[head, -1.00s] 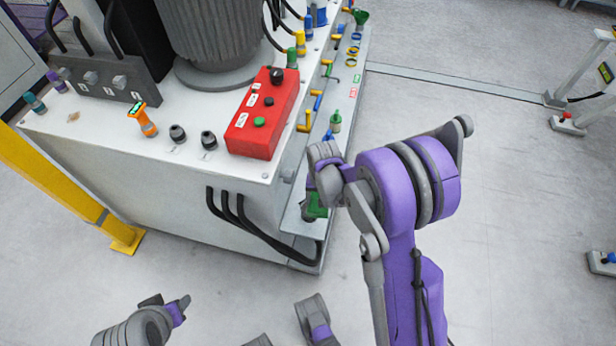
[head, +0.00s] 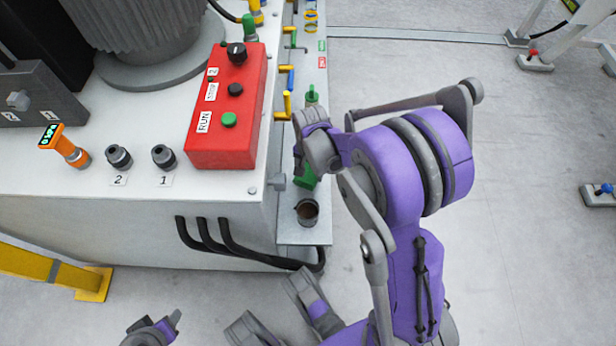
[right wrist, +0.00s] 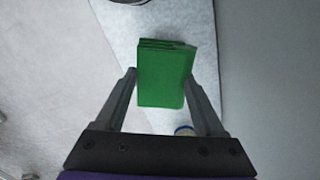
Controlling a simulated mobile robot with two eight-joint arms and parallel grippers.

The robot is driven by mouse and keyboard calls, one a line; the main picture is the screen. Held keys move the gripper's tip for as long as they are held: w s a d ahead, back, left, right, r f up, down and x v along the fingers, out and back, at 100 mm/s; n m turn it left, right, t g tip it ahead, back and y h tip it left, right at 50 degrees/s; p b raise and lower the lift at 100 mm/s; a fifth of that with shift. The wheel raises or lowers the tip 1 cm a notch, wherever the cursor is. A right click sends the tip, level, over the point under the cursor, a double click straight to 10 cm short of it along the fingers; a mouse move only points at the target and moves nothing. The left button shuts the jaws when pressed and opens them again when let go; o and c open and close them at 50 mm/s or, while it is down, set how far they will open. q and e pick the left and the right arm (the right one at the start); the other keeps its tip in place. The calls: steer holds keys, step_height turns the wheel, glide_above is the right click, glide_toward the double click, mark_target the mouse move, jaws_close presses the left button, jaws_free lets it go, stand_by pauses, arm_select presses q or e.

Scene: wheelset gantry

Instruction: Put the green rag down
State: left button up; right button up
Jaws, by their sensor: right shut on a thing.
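The green rag (right wrist: 164,78) is a folded green block with layered edges in the right wrist view. My right gripper (right wrist: 162,82) is shut on it, with one finger on each side. In the head view, part of the green rag (head: 306,176) shows just below my right wrist, over the narrow side shelf (head: 300,234) of the white machine. My right fingers are hidden there by the wrist. My left gripper (head: 165,328) is low at the left, partly cut off by the bottom edge, and its jaws are unclear.
A dark open cup (head: 307,212) stands on the shelf close to the rag. A red control box (head: 227,115) and an orange handheld device (head: 64,146) are on the machine top. Black hoses (head: 240,250) loop below. Open floor (head: 480,240) lies to the right.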

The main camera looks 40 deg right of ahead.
mark_target(309, 173)
steer(key=shift+f+b, duration=0.5)
steer(key=shift+f, duration=1.3)
steer(key=shift+f, duration=0.25)
steer(key=o, duration=1.6)
steer(key=shift+r, duration=0.1)
